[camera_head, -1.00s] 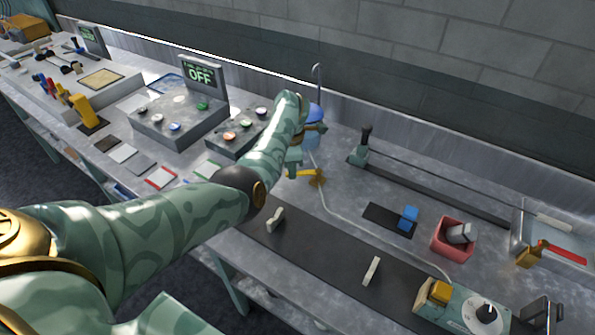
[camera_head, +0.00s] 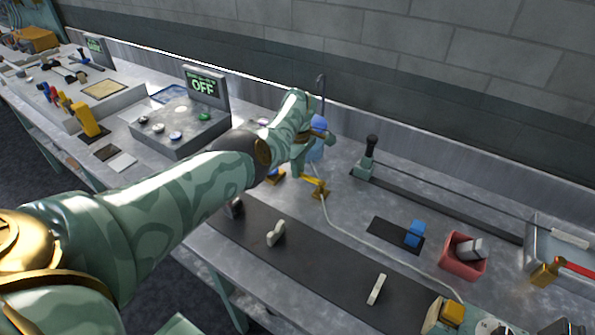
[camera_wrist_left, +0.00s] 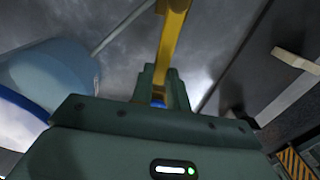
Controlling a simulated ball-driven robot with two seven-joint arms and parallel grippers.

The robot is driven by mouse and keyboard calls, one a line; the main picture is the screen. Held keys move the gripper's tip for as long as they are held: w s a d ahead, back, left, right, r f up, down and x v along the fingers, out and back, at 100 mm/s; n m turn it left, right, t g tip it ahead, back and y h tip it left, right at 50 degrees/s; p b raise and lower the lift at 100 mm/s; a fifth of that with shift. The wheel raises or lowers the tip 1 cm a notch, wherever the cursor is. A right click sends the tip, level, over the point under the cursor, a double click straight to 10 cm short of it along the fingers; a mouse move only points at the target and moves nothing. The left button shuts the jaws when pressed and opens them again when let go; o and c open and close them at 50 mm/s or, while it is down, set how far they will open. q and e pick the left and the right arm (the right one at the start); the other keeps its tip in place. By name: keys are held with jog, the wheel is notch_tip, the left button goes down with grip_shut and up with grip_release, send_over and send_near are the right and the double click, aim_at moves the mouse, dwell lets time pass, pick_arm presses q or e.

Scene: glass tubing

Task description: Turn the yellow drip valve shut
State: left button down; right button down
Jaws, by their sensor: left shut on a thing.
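The yellow drip valve (camera_head: 320,188) sits on the bench, at the foot of a blue-topped reservoir (camera_head: 319,124). A thin pale tube runs from it to the front right. My left gripper (camera_head: 305,171) is low beside the reservoir, at the valve's lever. In the left wrist view, the gripper's two fingers (camera_wrist_left: 160,88) are shut on the yellow lever (camera_wrist_left: 174,40), which stretches away from between them. The light blue reservoir (camera_wrist_left: 42,75) stands to their left. The exact grip is partly hidden by the hand in the head view.
A control box (camera_head: 178,128) with an "OFF" screen stands left of the arm. To the right are a black-knobbed slider (camera_head: 366,160), a blue block (camera_head: 414,233) and a red bin (camera_head: 462,262). A dark strip (camera_head: 325,262) with pale levers lies in front.

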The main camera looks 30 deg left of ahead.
pick_arm(q)
jog(key=shift+w, duration=0.1)
dwell(0.3)
jog(key=c, duration=1.4)
grip_release()
jog(key=shift+o, duration=0.2)
notch_tip(320, 180, up, 16)
jog(key=p, duration=0.9)
jog(key=shift+r, duration=0.15)
